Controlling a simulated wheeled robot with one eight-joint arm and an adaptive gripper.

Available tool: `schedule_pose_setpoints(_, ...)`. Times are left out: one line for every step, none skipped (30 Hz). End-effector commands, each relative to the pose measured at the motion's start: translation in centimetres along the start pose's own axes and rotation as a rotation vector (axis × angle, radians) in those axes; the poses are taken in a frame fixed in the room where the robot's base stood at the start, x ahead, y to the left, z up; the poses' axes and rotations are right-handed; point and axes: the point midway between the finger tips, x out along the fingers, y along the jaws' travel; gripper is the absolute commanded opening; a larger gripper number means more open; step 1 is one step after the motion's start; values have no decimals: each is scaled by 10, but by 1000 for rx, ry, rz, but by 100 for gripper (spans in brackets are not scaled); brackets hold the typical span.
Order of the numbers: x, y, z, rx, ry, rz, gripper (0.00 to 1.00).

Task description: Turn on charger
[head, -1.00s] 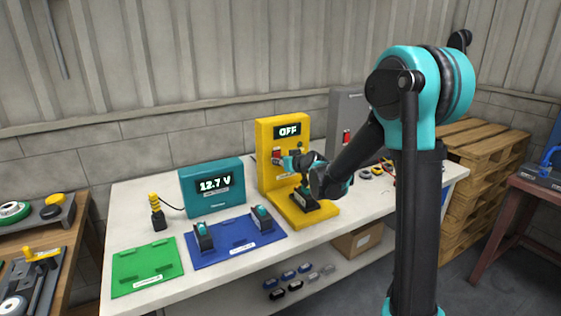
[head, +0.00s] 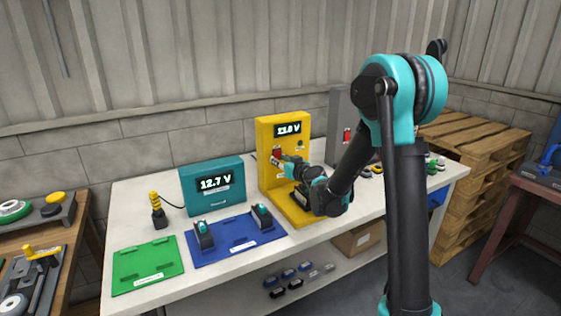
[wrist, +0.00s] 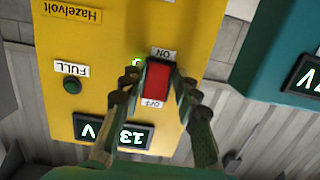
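The yellow charger (head: 265,135) stands on the white bench, and its lit display (head: 288,129) shows a voltage. In the wrist view the charger panel (wrist: 110,45) appears upside down, with a display starting with 13, a lit green light by the switch and a dark green button marked FULL. The red switch (wrist: 158,82) lies between the ON and OFF labels; it also shows in the head view (head: 277,152). My gripper (wrist: 160,75) is at the switch, its two fingers apart on either side of it. Whether they touch it is unclear.
A teal meter (head: 212,186) reading 12.7 V stands left of the charger. A blue mat (head: 235,238) with two teal-and-black blocks and a green mat (head: 147,266) lie in front. A grey cabinet (head: 340,110) stands behind my arm, to the right.

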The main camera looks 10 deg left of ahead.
Motion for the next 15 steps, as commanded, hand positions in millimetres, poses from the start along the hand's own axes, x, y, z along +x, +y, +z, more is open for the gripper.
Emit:
schedule_pose_setpoints(0, 0, 0, 0, 0, 0, 41)
schedule_pose_setpoints(0, 0, 0, 0, 0, 0, 45)
schedule_pose_setpoints(0, 0, 0, 0, 0, 1, 45)
schedule_pose_setpoints(0, 0, 0, 0, 0, 1, 45)
schedule_pose_setpoints(0, 0, 0, 0, 0, 1, 45)
schedule_pose_setpoints(0, 0, 0, 0, 0, 1, 45)
schedule_pose_setpoints(0, 0, 0, 0, 0, 1, 45)
schedule_pose_setpoints(0, 1, 0, 0, 0, 1, 45)
schedule_pose_setpoints(0, 1, 0, 0, 0, 1, 45)
schedule_pose_setpoints(-1, 1, 0, 0, 0, 1, 45)
schedule_pose_setpoints(-1, 1, 0, 0, 0, 1, 45)
schedule_pose_setpoints(-3, 1, 0, 0, 0, 1, 45)
schedule_pose_setpoints(-5, 1, 0, 0, 0, 2, 45)
schedule_pose_setpoints(-7, 1, 0, 0, 0, 2, 45)
schedule_pose_setpoints(-12, 1, 0, 0, 0, 2, 45)
